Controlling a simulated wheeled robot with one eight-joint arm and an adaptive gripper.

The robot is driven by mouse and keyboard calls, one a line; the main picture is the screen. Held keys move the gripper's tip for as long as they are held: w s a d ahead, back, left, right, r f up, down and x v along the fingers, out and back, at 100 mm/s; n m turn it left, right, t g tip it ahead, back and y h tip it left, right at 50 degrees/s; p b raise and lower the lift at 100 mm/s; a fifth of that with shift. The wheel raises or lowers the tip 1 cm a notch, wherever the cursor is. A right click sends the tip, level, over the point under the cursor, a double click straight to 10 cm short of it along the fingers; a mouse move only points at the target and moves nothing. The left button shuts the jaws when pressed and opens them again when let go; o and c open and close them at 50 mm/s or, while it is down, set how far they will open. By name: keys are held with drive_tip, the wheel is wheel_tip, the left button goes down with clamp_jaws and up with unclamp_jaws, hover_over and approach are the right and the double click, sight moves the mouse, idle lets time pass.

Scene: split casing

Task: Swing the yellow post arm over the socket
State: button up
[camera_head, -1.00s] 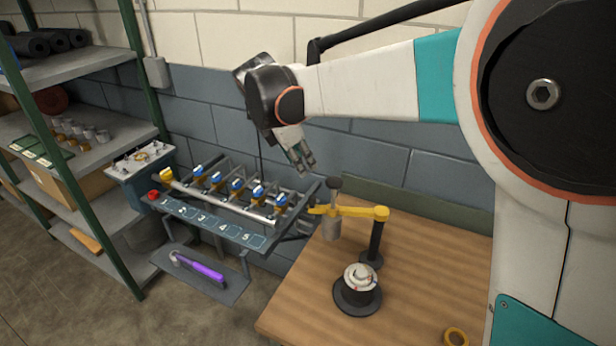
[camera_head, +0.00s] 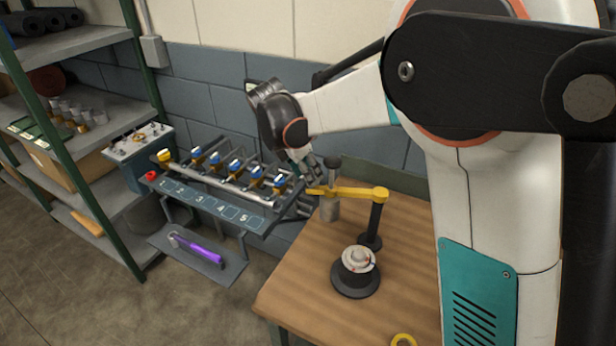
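The yellow post arm (camera_head: 358,193) reaches left from the top of a black post (camera_head: 374,225) on the wooden table. A grey cylinder (camera_head: 329,207) with a dark knob on top hangs at its left end. The socket (camera_head: 357,262) appears to be the round white-topped piece on a black disc base, in front of the post; the arm's end is behind and left of it, not over it. My gripper (camera_head: 312,174) is at the left end of the yellow arm, close to the knob. Its fingers are small and partly overlapped, so contact and opening are unclear.
A rack with several blue-topped valves (camera_head: 235,167) and a numbered panel stands left of the table (camera_head: 300,300). A purple-handled tool (camera_head: 197,248) lies on a low shelf. A yellow ring (camera_head: 403,339) lies at the table's front. Green-framed shelving (camera_head: 120,195) stands far left.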

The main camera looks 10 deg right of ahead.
drive_tip(key=shift+x, duration=0.75)
drive_tip(key=shift+c, duration=0.4)
clamp_jaws()
